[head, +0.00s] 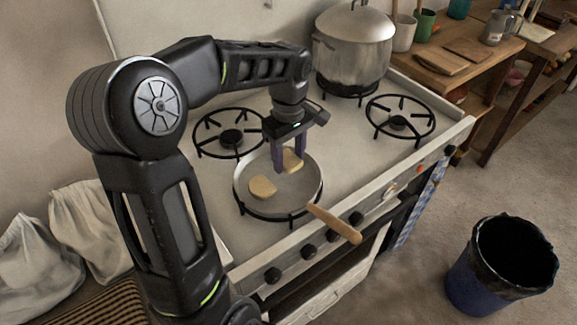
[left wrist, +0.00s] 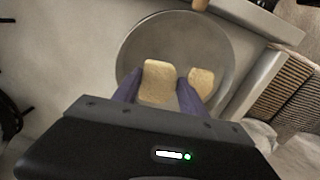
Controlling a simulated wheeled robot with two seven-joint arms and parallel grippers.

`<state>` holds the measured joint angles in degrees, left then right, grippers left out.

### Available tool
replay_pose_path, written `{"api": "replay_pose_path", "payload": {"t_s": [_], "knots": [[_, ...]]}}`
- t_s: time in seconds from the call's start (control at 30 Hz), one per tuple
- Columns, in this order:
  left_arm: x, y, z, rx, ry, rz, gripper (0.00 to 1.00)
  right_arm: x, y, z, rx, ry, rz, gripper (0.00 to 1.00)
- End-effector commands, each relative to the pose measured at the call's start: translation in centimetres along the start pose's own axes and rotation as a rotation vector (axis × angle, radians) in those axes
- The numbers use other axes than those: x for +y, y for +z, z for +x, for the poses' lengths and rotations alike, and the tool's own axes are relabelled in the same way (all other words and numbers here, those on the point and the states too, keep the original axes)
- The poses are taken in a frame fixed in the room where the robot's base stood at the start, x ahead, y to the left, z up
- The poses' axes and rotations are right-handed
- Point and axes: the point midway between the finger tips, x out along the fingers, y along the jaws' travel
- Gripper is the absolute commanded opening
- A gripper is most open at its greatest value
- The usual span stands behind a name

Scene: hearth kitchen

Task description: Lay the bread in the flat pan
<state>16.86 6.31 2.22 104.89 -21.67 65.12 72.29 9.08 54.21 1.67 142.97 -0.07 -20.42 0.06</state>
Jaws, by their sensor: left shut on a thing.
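The flat pan (head: 303,192) sits on the front left burner of the stove, its wooden handle (head: 335,223) pointing to the front right. One slice of bread (head: 262,187) lies in the pan on the left. My left gripper (head: 289,168) is over the pan, shut on a second slice of bread (head: 293,160). In the left wrist view this held slice (left wrist: 159,82) is between the purple fingers, with the pan (left wrist: 190,38) beneath and the other slice (left wrist: 202,81) to the right. Whether the held slice touches the pan I cannot tell. My right gripper is not in view.
A large lidded pot (head: 353,50) stands on the back right burner. Two burners, at back left (head: 230,133) and front right (head: 400,120), are empty. A wooden side table (head: 470,65) holds cups and boards. A blue bin (head: 480,285) stands on the floor at right.

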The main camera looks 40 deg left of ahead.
Motion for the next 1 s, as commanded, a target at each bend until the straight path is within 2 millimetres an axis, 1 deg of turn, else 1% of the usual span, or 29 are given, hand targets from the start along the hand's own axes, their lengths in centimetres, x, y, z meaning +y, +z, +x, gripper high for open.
{"api": "replay_pose_path", "payload": {"t_s": [0.17, 0.27, 0.4, 0.5, 0.73, 0.87, 0.9, 1.0], "knots": [[0.0, 0.0, 0.1, 0.0, -0.001, 0.0, 0.12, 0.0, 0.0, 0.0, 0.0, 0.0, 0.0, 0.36], [-0.1, 0.1, 1.0, -0.002, -0.004, 0.001, 0.12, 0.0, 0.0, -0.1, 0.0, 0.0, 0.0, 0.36], [-0.1, 0.1, 3.0, -0.002, -0.003, 0.0, 0.12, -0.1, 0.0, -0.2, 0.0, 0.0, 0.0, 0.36], [-0.1, 0.0, 3.7, -0.001, -0.001, 0.001, 0.12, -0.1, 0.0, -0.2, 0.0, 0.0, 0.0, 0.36], [0.0, 0.0, 3.7, 0.0, 0.0, 0.001, 0.12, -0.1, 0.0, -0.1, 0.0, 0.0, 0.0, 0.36], [0.0, 0.0, 4.2, -0.001, 0.0, 0.001, 0.12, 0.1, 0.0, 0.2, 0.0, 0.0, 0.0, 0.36], [0.0, 0.0, 4.2, -0.001, 0.0, 0.001, 0.5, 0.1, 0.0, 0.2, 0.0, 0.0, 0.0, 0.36], [0.0, 0.0, 4.1, -0.001, 0.0, 0.001, 0.58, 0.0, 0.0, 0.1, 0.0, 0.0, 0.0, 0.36]]}}
